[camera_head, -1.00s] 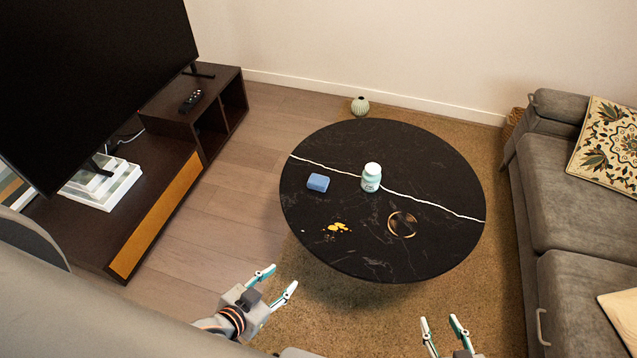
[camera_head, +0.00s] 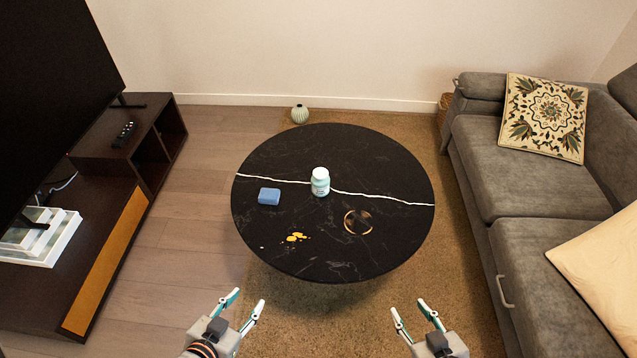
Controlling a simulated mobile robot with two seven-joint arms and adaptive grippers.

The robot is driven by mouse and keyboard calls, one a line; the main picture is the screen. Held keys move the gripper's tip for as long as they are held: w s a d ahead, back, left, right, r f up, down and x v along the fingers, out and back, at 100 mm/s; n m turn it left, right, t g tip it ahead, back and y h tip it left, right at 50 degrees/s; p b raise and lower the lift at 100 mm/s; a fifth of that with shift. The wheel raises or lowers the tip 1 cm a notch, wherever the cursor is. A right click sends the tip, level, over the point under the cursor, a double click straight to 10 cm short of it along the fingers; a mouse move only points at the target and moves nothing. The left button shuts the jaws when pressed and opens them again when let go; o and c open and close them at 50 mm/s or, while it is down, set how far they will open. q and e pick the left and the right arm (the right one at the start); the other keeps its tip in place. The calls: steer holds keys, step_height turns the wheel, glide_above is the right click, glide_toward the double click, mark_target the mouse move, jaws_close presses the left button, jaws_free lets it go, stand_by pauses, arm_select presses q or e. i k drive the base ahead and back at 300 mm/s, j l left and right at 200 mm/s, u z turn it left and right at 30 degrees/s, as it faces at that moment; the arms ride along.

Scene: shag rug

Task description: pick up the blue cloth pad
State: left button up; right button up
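The blue cloth pad (camera_head: 269,196) lies on the left part of a round black marbled table (camera_head: 330,255), left of a pale bottle with a white lid. My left gripper (camera_head: 245,301) is open and empty, in front of the table's near edge and short of the pad. My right gripper (camera_head: 412,309) is open and empty, in front of the table on the right, further from the pad.
The bottle (camera_head: 320,183) stands near the table's middle. A yellow spill (camera_head: 295,237) and a dark gold-edged disc (camera_head: 358,222) are on the near half. A TV cabinet (camera_head: 105,240) stands left, a grey sofa (camera_head: 480,165) right.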

mark_target(269, 196)
steer(key=i+l+u, duration=0.2)
steer(key=i+l, duration=0.15)
steer(key=l, duration=0.3)
steer(key=i+l, duration=0.15)
steer(key=l, duration=0.2)
steer(key=i+u, duration=0.05)
